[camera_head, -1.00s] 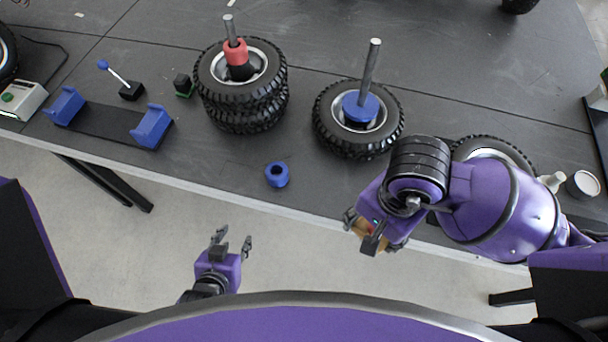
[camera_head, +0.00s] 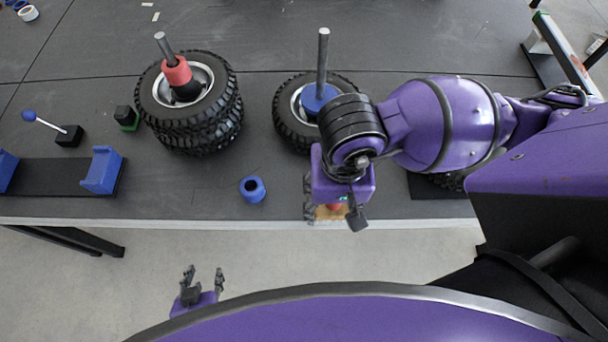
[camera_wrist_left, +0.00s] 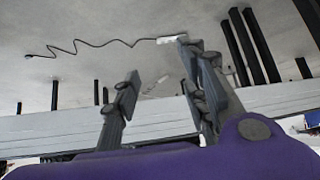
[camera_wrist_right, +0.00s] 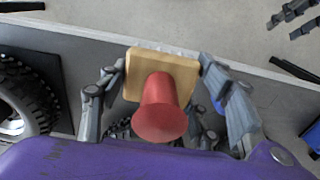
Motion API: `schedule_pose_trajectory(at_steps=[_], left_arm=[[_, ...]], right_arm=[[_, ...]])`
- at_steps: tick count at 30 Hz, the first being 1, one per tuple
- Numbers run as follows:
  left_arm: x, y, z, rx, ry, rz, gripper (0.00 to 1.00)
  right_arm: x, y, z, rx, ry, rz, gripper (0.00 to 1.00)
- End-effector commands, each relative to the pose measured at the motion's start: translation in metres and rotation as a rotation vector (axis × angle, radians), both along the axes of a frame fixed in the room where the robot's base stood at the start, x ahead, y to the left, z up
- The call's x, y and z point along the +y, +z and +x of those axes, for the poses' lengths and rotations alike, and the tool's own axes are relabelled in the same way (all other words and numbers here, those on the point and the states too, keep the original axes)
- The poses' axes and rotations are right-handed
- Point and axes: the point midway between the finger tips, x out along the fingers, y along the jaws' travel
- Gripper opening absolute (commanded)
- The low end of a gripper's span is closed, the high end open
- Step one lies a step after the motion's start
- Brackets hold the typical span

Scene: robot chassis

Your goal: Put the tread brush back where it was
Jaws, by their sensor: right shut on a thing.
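The tread brush (camera_wrist_right: 160,82) has a tan wooden block and a red knob handle. It is between the fingers of my right gripper (camera_wrist_right: 165,95) in the right wrist view, which is shut on it. In the head view the right gripper (camera_head: 335,208) is over the table's front edge, and part of the brush (camera_head: 330,213) shows under it. My left gripper (camera_head: 203,283) is open and empty, low in front of the table. Its spread fingers also show in the left wrist view (camera_wrist_left: 160,95).
Stacked tires (camera_head: 200,130) on a post with a red collar and another tire (camera_head: 283,120) on a post with a blue collar stand on the table (camera_head: 180,205). A blue ring (camera_head: 253,189) lies near the front edge. A blue-ended cradle (camera_head: 102,170) is at left.

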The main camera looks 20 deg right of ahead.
Motion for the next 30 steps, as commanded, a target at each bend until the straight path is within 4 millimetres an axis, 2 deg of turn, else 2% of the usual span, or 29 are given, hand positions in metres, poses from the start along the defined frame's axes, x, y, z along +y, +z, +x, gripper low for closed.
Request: schedule_pose_trajectory(at_steps=[1,6,7,9,15,25,30], left_arm=[[0.002,-0.020,-0.016,0.035,0.002,0.005,0.40],[0.009,-0.048,-0.028,0.060,0.010,0.019,0.40],[0.010,-0.036,-0.015,0.033,0.013,0.020,0.40],[0.011,-0.027,-0.006,0.014,0.019,0.020,0.40],[0.009,-0.020,0.001,-0.007,0.016,0.017,0.40],[0.005,-0.027,-0.009,0.020,0.007,0.012,0.40],[0.006,-0.029,-0.011,0.023,0.006,0.014,0.40]], right_arm=[[0.004,-0.015,0.009,0.015,0.001,0.004,0.34],[0.010,-0.034,0.044,0.014,-0.001,0.004,0.34],[0.010,-0.031,0.051,0.011,-0.004,0.002,0.34],[0.013,-0.032,0.069,0.002,-0.006,0.002,0.34],[0.018,-0.069,0.096,0.002,-0.003,0.003,0.34],[0.020,-0.092,0.115,0.000,-0.002,0.002,0.34],[0.020,-0.117,0.113,0.002,-0.002,0.003,0.34]])
